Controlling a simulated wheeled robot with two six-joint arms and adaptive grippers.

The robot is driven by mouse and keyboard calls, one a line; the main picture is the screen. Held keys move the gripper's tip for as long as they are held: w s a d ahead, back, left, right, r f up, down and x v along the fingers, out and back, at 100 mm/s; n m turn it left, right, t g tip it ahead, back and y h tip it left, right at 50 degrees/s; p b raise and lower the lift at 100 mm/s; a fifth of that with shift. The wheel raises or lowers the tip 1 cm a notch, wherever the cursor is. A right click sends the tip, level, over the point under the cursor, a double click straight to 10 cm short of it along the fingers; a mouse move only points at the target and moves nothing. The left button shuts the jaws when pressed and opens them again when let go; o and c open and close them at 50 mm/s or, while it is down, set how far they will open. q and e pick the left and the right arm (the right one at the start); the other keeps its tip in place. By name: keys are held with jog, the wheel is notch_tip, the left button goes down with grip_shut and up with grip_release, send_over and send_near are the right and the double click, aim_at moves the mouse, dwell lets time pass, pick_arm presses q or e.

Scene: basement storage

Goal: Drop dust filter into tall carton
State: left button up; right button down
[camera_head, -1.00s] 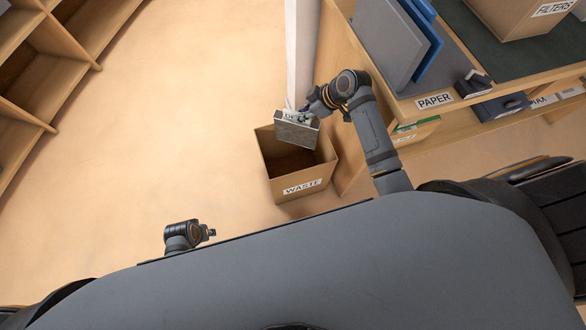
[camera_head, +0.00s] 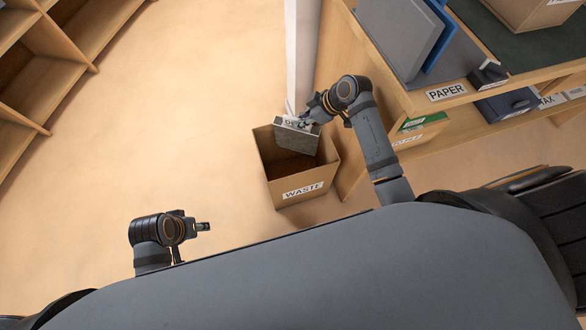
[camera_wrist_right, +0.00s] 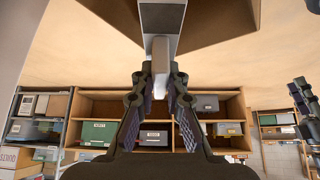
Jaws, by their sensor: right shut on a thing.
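The dust filter (camera_head: 296,139), a grey block with a pale labelled frame, hangs from my right gripper (camera_head: 306,116) over the tall carton (camera_head: 327,174). The carton is open brown cardboard marked WASTE and stands on the floor. The filter's lower part overlaps the opening in the head view; I cannot tell how deep it sits. In the right wrist view the fingers (camera_wrist_right: 160,76) are closed on the filter's pale tab, with its grey body (camera_wrist_right: 162,18) beyond and brown cardboard behind. My left gripper (camera_head: 203,226) is at the lower left, apart from everything; its jaws are too small to read.
A white post (camera_head: 300,55) stands right behind the carton. A wooden shelf unit (camera_head: 410,101) with a PAPER label and folders is close on the right. Another shelf (camera_head: 60,50) is at the far left. The floor (camera_head: 150,120) between is clear.

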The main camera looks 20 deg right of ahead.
jog(key=shift+f+b, duration=0.6)
jog(key=shift+f, duration=0.2)
pick_arm(q)
jog(key=f, duration=0.2)
jog(key=t, duration=0.1)
jog(key=shift+w+d+f+h, duration=0.25)
jog(key=shift+d+f+h, duration=0.05)
jog(key=shift+d+f, duration=0.1)
pick_arm(e)
jog(key=c, duration=1.3)
grip_release()
jog(key=shift+r, duration=0.1)
notch_tip(320, 180, up, 10)
jog(key=shift+f, duration=0.1)
